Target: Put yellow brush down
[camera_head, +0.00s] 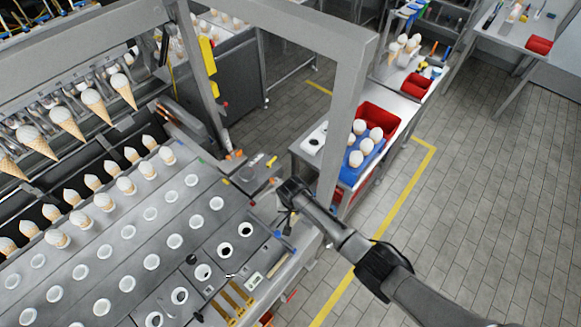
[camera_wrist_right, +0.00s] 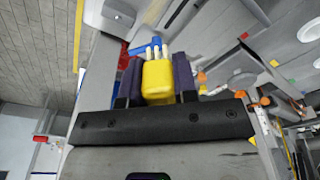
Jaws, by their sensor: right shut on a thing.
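My right gripper (camera_head: 289,208) reaches in from the lower right, over the corner of the metal worktop, beside the grey post. In the right wrist view its two dark fingers (camera_wrist_right: 158,80) are shut on the yellow brush (camera_wrist_right: 157,84), with one finger on each side. The brush is a yellow block with white tips pointing away from the wrist. In the head view the brush is hidden or too small to make out at the gripper. My left gripper is not in view.
The metal worktop (camera_head: 225,208) has rows of round holes and white cones. A small yellow item (camera_head: 271,161) lies near its back corner. A grey post (camera_head: 345,120) stands close to my right arm. A blue tray (camera_head: 352,173) with cones and a red bin (camera_head: 385,118) are beyond.

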